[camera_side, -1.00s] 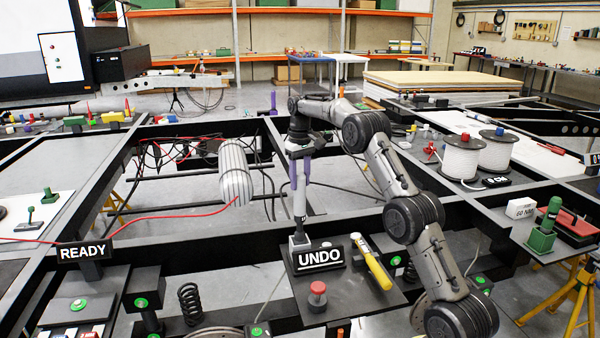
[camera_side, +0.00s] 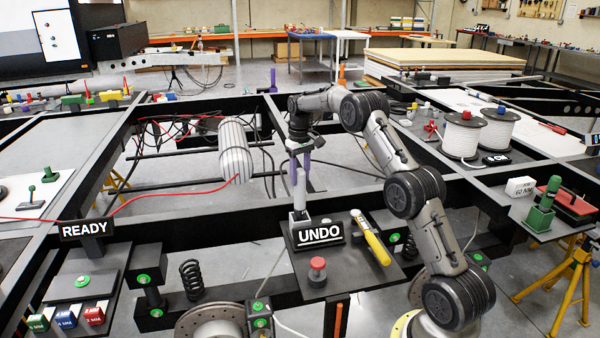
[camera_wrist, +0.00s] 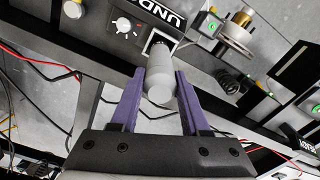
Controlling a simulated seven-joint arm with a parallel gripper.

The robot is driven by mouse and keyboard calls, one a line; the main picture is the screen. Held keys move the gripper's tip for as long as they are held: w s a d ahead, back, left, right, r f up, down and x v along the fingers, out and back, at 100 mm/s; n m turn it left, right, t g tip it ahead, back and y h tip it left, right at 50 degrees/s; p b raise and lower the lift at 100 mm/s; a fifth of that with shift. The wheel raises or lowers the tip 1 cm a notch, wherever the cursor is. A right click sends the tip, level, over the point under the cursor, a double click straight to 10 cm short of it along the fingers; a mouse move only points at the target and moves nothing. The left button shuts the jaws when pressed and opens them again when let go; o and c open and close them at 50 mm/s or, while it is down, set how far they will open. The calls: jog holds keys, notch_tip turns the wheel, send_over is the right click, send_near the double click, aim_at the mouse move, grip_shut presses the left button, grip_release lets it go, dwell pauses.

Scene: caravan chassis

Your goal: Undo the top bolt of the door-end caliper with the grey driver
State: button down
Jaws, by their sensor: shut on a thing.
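The grey driver (camera_side: 299,186) stands upright beside the UNDO sign, its lower end in a small square holder (camera_side: 299,218). My gripper (camera_side: 301,172), with purple fingers, is shut on the driver's upper part. In the wrist view the driver (camera_wrist: 158,82) lies between the fingertips (camera_wrist: 160,72), its rounded end towards the camera. A black block with two green-ringed bolts (camera_side: 258,308) stands beside a brake disc (camera_side: 212,322) at the bottom edge and looks like a caliper. I cannot tell whether it is the door-end one.
The UNDO sign (camera_side: 320,233), a red-topped knob (camera_side: 317,267) and a yellow-handled tool (camera_side: 373,246) crowd the holder's tray. A coil spring (camera_side: 191,278) and a READY sign (camera_side: 84,229) are to the left. A dark chassis rail (camera_side: 240,222) runs just behind.

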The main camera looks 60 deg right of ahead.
jog(key=shift+r, duration=0.1)
jog(key=shift+c, duration=2.1)
grip_release()
jog(key=shift+o, duration=0.6)
notch_tip(320, 180, up, 14)
jog(key=shift+a, duration=0.1)
